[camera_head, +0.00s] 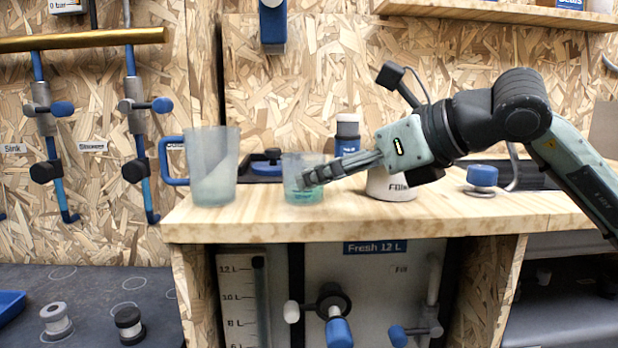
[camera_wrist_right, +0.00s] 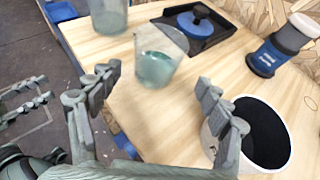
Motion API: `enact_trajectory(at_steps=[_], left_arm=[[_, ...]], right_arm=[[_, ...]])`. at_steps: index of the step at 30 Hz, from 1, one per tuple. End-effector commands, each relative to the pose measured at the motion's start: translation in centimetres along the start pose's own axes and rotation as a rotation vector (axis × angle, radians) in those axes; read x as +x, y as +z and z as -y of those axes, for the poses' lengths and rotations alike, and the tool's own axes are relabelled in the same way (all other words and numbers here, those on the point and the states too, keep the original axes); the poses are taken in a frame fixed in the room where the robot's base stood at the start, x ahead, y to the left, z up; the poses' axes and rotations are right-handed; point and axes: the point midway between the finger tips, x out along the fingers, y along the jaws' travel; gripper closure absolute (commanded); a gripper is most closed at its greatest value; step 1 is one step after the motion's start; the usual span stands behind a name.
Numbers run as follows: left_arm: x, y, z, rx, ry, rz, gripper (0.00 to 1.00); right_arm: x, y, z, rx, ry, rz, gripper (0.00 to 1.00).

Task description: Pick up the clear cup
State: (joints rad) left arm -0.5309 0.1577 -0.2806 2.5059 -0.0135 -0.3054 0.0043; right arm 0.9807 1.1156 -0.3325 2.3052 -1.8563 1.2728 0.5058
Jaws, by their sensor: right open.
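The clear cup (camera_head: 303,192) stands upright on the wooden counter with blue-green contents. It also shows in the right wrist view (camera_wrist_right: 156,68). My right gripper (camera_head: 313,177) is open and reaches in from the right, its fingers overlapping the cup in the head view. In the right wrist view the right gripper's fingers (camera_wrist_right: 155,92) are apart and empty, and the cup stands beyond the gap between them. A grey-green fingered part at the left of the wrist view looks like my left gripper (camera_wrist_right: 35,100), with its fingers apart; the head view does not show it.
A larger clear jug (camera_head: 212,165) with a blue handle stands left of the cup. A white pot (camera_head: 388,185) stands close by the right gripper; one finger overlaps it in the wrist view. A blue-lidded black tray (camera_head: 266,166) lies behind. The counter's front edge (camera_head: 330,230) is clear.

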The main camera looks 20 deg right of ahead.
Motion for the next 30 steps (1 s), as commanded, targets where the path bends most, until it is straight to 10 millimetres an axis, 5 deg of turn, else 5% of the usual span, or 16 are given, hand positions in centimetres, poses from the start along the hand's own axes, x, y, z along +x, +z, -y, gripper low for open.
enact_trajectory(at_steps=[12,21,30], left_arm=[[-0.2,2.5,1.1,0.019,-0.021,0.121,0.6],[-0.3,2.6,1.1,0.02,-0.022,0.127,0.6],[-0.3,2.6,1.1,0.02,-0.022,0.126,0.6]], right_arm=[[5.4,0.2,-0.6,0.0,0.003,0.001,0.22],[5.9,0.1,-0.6,-0.002,0.0,0.001,0.23],[5.8,0.1,-0.6,-0.002,0.0,0.001,0.61]])
